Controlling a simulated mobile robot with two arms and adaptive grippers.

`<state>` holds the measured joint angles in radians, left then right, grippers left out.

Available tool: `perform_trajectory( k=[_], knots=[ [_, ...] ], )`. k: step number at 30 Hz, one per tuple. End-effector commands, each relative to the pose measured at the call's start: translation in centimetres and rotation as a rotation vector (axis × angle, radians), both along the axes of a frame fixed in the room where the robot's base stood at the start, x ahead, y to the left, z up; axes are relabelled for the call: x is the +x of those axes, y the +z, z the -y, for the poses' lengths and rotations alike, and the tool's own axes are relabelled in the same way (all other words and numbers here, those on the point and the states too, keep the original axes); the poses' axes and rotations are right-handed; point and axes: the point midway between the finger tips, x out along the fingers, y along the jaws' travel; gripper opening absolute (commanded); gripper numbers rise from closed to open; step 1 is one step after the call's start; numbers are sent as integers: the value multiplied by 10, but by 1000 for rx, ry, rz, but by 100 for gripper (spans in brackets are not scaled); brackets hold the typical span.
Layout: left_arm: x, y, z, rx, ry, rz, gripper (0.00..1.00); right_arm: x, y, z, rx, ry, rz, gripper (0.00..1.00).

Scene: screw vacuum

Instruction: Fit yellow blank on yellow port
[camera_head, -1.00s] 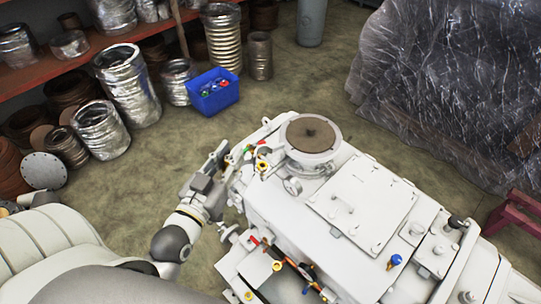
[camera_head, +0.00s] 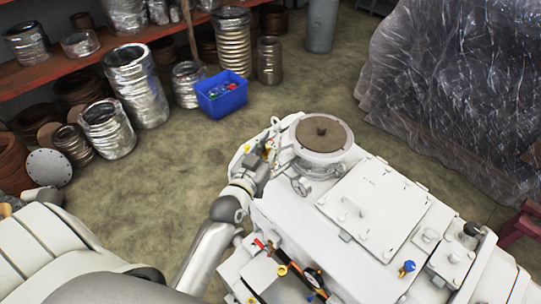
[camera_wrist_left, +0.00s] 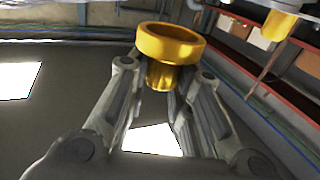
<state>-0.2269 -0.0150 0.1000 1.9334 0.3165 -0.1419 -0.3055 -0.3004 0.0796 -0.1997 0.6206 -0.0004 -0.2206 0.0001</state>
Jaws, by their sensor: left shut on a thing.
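My left gripper (camera_head: 268,150) is at the far left corner of the white vacuum machine (camera_head: 290,225), close beside the round brown-topped flange (camera_head: 321,133). In the left wrist view the gripper (camera_wrist_left: 165,82) is shut on the yellow blank (camera_wrist_left: 172,44), a shiny ringed cap with a narrower stem between the fingers. The blank's wide rim points away from the gripper. A second yellow fitting (camera_wrist_left: 281,24), possibly the yellow port, shows at the top right of that view, apart from the blank. In the head view the blank is too small to make out surely. My right gripper is not in view.
A handwheel (camera_head: 300,185) sits below the flange, near my gripper. Yellow and red fittings (camera_head: 282,270) line the machine's near side. A blue bin (camera_head: 221,93) stands on the floor behind, beside foil-wrapped pipes (camera_head: 146,85). The floor left of the machine is clear.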

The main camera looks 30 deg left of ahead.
Motion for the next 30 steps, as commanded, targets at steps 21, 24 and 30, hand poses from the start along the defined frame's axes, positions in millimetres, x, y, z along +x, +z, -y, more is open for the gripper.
perform_trajectory(
  k=[21,24,30],
  knots=[
    [4,-38,0,0,0,0,0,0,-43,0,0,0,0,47],
    [4,-42,0,0,0,-1,0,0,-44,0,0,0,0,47],
    [4,-48,0,0,0,0,0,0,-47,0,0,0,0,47]
  ],
)
